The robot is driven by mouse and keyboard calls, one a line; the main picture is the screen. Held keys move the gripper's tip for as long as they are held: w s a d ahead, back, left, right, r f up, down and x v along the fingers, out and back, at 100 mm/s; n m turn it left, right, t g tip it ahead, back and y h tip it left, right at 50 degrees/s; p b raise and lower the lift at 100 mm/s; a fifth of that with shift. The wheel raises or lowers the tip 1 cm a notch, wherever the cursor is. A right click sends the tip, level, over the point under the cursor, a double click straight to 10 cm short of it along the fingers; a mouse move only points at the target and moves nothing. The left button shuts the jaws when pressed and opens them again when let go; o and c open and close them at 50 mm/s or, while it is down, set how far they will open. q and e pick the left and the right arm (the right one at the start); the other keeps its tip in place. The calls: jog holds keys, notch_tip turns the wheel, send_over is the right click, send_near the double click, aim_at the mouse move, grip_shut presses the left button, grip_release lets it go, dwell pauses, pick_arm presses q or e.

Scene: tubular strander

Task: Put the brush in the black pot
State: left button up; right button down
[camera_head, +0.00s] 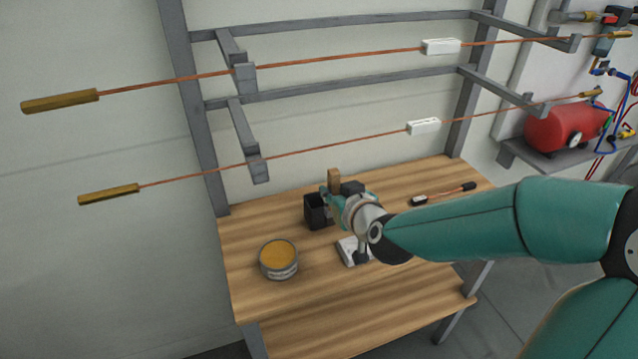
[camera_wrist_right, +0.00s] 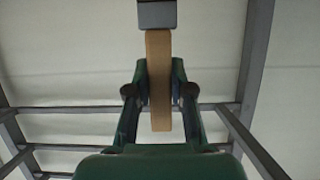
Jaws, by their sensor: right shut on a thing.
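The black pot (camera_head: 316,211) stands on the wooden table, partly hidden by my right gripper (camera_head: 336,196). The right gripper is just beside and above the pot's right side in the head view. In the right wrist view, the right gripper (camera_wrist_right: 159,95) is shut on the brush's wooden handle (camera_wrist_right: 158,70). A grey block-like part (camera_wrist_right: 157,14) sits at the handle's far end. In the head view, the wooden piece (camera_head: 334,180) sticks up above the fingers. Whether any of the brush is inside the pot cannot be told. My left gripper is out of view.
A tin with an orange-yellow top (camera_head: 278,257) stands front left on the table (camera_head: 300,300). A white object (camera_head: 352,251) lies below my right wrist. A tool with black ends (camera_head: 442,195) lies at the back right. Two copper rods (camera_head: 310,62) hang on a grey rack behind.

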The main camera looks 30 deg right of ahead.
jog(key=p, duration=0.2)
send_over(318, 192)
jog(key=s+a, duration=0.2)
jog(key=s, duration=0.1)
jog(key=f, duration=0.7)
jog(key=shift+w+d, duration=0.25)
jog(key=shift+w, duration=0.05)
jog(key=shift+f, duration=0.2)
jog(key=c, duration=1)
grip_release()
jog(key=shift+r, duration=0.1)
jog(key=shift+c, duration=0.2)
